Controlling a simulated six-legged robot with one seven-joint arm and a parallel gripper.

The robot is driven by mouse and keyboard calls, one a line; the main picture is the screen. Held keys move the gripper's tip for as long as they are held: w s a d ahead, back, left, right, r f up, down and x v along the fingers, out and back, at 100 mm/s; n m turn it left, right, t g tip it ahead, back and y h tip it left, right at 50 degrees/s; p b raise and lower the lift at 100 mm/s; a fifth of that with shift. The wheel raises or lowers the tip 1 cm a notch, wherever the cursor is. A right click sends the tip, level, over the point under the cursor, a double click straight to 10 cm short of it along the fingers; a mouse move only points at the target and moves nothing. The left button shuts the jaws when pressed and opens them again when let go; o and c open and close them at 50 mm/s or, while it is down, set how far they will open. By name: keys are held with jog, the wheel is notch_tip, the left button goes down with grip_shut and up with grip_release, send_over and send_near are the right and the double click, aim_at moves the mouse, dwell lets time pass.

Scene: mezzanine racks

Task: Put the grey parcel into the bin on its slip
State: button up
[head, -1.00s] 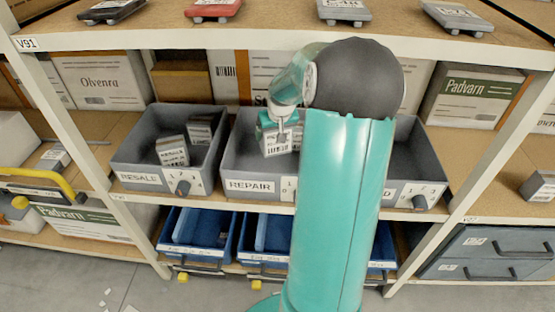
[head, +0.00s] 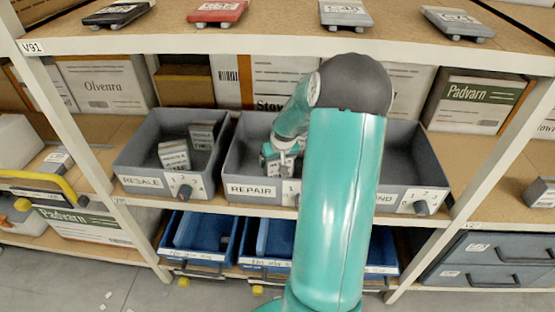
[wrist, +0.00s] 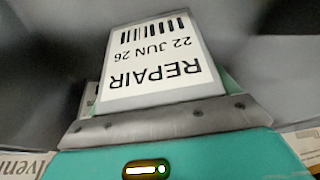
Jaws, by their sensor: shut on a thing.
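The grey parcel (head: 268,164) is in my gripper (head: 285,158), down inside the grey bin labelled REPAIR (head: 258,190). In the wrist view the parcel's white slip (wrist: 160,62) reads REPAIR, 22 JUN 26, upside down, with a barcode. My gripper is shut on the parcel. Its fingertips are mostly hidden, and I cannot tell whether the parcel touches the bin floor. A bin labelled RESALE (head: 146,183) stands to the left with two labelled grey parcels (head: 174,155) in it. A third bin (head: 400,197) on the right has its label partly hidden behind my arm, ending in ND.
A shelf board (head: 270,36) with several flat devices runs above the bins. Cartons (head: 102,84) stand behind them. Blue bins (head: 195,238) sit on the level below. A rack upright (head: 75,140) stands left of the RESALE bin.

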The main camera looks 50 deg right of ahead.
jog(key=shift+w+f, duration=0.1)
jog(key=shift+f, duration=0.05)
jog(key=o, duration=1)
jog(key=v, duration=1.2)
jog(key=a+r+n, duration=0.1)
jog(key=a+r, duration=0.2)
jog(key=a, duration=0.4)
jog(key=s+a+r+n, duration=0.1)
jog(key=a+r, duration=0.3)
jog(key=a, duration=0.3)
jog(key=a+r+n, duration=0.1)
jog(key=a+r, duration=0.2)
jog(key=a, duration=0.3)
jog(key=s+a+r+n+t+y, duration=0.1)
jog(key=s+a+r+n+y, duration=0.1)
jog(key=s+a, duration=1)
jog(key=a+r, duration=0.1)
jog(key=a, duration=0.3)
jog(key=shift+r+n+t, duration=0.3)
jog(key=shift+r+n, duration=0.1)
jog(key=shift+s+a, duration=0.1)
jog(key=shift+a, duration=0.05)
